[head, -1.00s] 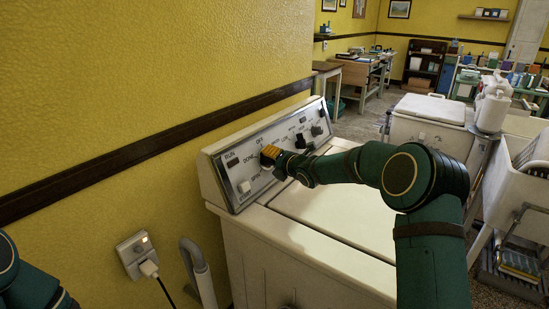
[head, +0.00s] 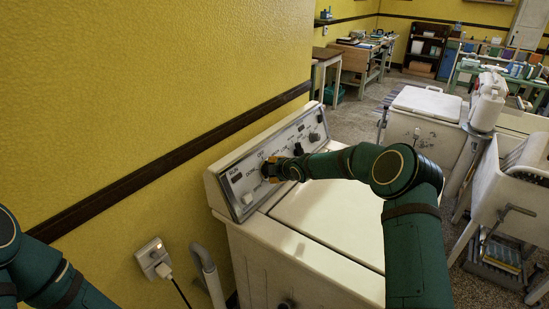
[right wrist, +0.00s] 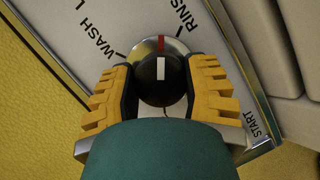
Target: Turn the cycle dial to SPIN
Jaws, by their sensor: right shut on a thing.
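The cycle dial (right wrist: 161,80) is a black knob with a white pointer line on a silver ring with a red mark. In the right wrist view the pointer aims up at the red mark, between the ticks by "WASH L" and "RINS", both cut-off labels. My right gripper (right wrist: 160,88) is shut on the dial, with a yellow ribbed finger on each side. In the head view my right gripper (head: 271,170) is at the left part of the washer's control panel (head: 243,184) and hides the dial. SPIN is not readable now. Only links of my left arm show.
The white washer top (head: 335,205) lies below my right arm. A START button (head: 248,198) sits low on the panel, and further knobs (head: 314,137) are to the right. The yellow wall is close behind. A wall outlet (head: 153,254) and grey hose (head: 205,265) are at left.

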